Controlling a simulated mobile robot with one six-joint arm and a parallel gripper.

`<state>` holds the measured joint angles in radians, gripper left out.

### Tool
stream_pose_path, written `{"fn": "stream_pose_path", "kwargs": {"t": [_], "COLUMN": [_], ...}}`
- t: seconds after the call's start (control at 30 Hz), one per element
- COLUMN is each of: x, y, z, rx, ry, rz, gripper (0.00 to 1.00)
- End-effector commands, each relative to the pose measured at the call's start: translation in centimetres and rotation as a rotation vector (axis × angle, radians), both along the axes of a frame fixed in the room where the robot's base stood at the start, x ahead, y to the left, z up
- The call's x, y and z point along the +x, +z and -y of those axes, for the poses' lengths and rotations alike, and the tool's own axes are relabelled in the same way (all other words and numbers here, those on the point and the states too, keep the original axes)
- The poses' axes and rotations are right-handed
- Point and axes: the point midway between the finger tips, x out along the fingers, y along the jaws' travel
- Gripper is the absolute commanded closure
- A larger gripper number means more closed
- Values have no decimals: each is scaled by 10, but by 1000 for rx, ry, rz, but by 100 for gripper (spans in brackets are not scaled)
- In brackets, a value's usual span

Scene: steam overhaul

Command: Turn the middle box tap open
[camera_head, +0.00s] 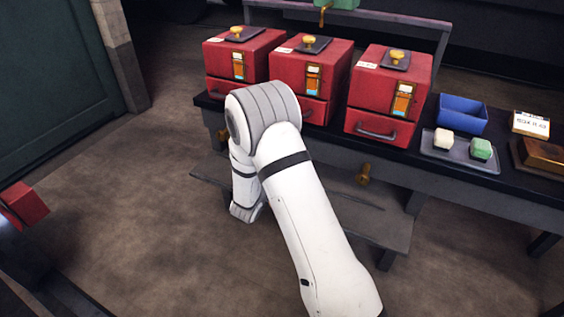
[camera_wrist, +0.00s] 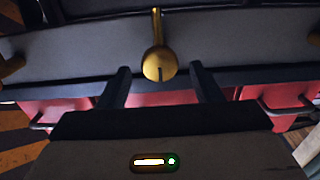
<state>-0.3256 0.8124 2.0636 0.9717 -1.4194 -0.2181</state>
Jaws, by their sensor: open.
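The middle red box (camera_head: 288,67) stands on the dark bench between two similar boxes. Its tap is hidden behind my arm in the head view. In the wrist view a brass tap (camera_wrist: 157,60) with a round end and a narrow lever hangs on the grey bench front, near the picture's centre. My gripper (camera_wrist: 160,70) is open, with one dark finger on each side of the tap's round end. The fingers look apart from it; the depth between them is hard to tell. My gripper is hidden in the head view.
A right-hand brass tap (camera_head: 365,173) sits on the bench front below the right red box (camera_head: 388,87). The left red box (camera_head: 232,60) is beyond my arm. A blue bin (camera_head: 461,112) and a tray (camera_head: 470,160) with two small blocks stand at right. A low shelf (camera_head: 375,222) juts out below.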

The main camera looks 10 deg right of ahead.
Motion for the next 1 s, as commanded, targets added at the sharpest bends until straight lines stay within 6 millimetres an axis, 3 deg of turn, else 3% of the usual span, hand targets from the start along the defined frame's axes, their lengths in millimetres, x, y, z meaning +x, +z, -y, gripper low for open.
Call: {"fn": "stream_pose_path", "kwargs": {"t": [0.37, 0.9, 1.0], "x": [8, 8, 8], "y": [0, 0, 0], "z": [6, 5, 5], "rx": [0, 1, -1], "ry": [1, 2, 2], "rz": [-1, -1, -2], "gripper": [41, 84, 85]}}
